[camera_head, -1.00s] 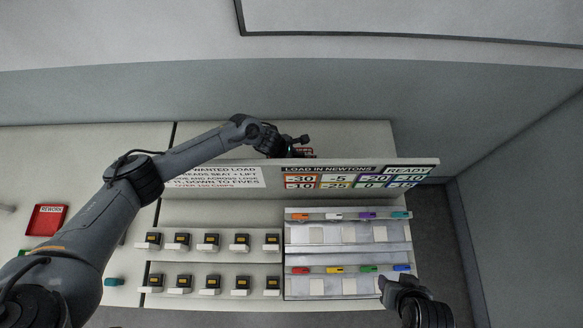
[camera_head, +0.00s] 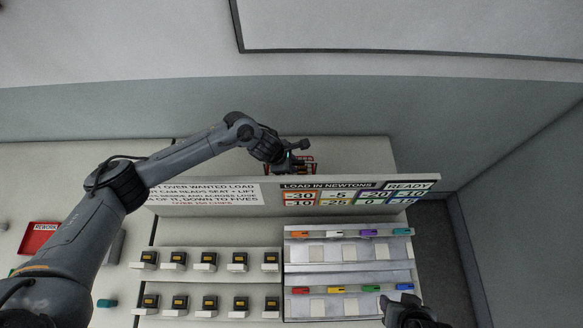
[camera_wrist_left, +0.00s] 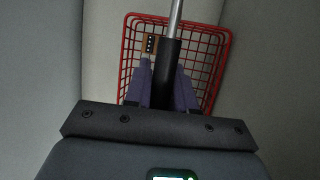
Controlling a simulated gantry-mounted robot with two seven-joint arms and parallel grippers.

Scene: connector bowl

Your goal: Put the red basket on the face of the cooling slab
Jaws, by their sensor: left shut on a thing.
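The red basket (camera_head: 306,165) is a wire basket behind the sign board, partly hidden by the board and my left gripper. In the left wrist view the basket (camera_wrist_left: 210,58) lies beyond the fingers. My left gripper (camera_head: 291,157) is shut on a black grip with a silver rod, which looks like the basket's handle; where it joins the basket is not clear. A small brown piece with pale dots (camera_wrist_left: 150,44) shows at the basket's upper left. I cannot tell for sure which surface is the cooling slab. My right gripper (camera_head: 400,302) is at the bottom right, its jaws unclear.
The sign board (camera_head: 225,195) stands between the basket and the front racks. Several black-and-yellow connectors (camera_head: 208,260) sit on the left shelves. A clip rack (camera_head: 350,268) stands at right. A red REWORK tray (camera_head: 38,238) lies far left. The back counter has free room.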

